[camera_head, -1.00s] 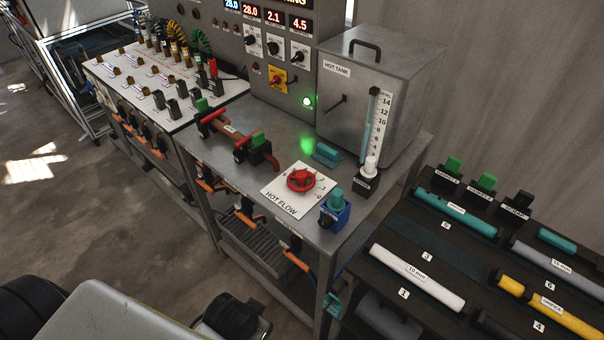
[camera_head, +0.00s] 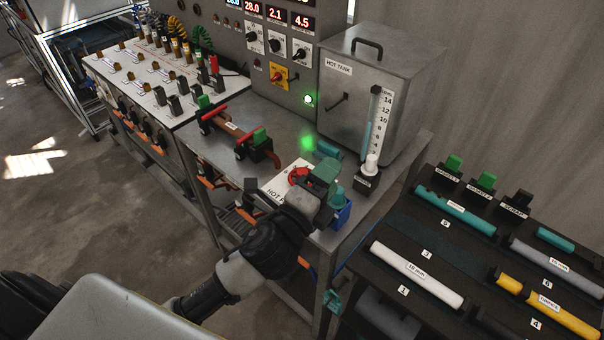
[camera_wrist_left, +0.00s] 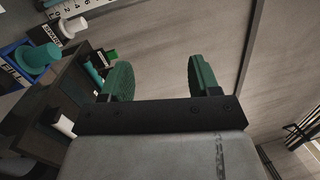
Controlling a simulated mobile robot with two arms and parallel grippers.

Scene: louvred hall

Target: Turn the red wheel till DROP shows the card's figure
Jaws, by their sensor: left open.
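The red wheel (camera_head: 298,175) sits on a white HOT FLOW plate (camera_head: 272,187) on the metal bench; my left arm and gripper partly cover both. My left gripper (camera_head: 325,172) is open and empty, just right of the wheel in the head view, over or near the blue-teal fitting. Contact cannot be judged. Its two green fingers stand apart in the left wrist view (camera_wrist_left: 162,78), with no wheel between them. Lit readouts (camera_head: 276,14) on the panel show 28.0, 2.1 and 4.5; their labels are too small to read, so I cannot tell which is DROP. I cannot make out the card.
A blue block with a teal knob (camera_head: 341,212) stands close beside my gripper; it also shows in the left wrist view (camera_wrist_left: 38,62). A white-capped post (camera_head: 368,172) and the HOT TANK (camera_head: 350,100) stand behind. A dark rack (camera_head: 395,240) with tubes is at right.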

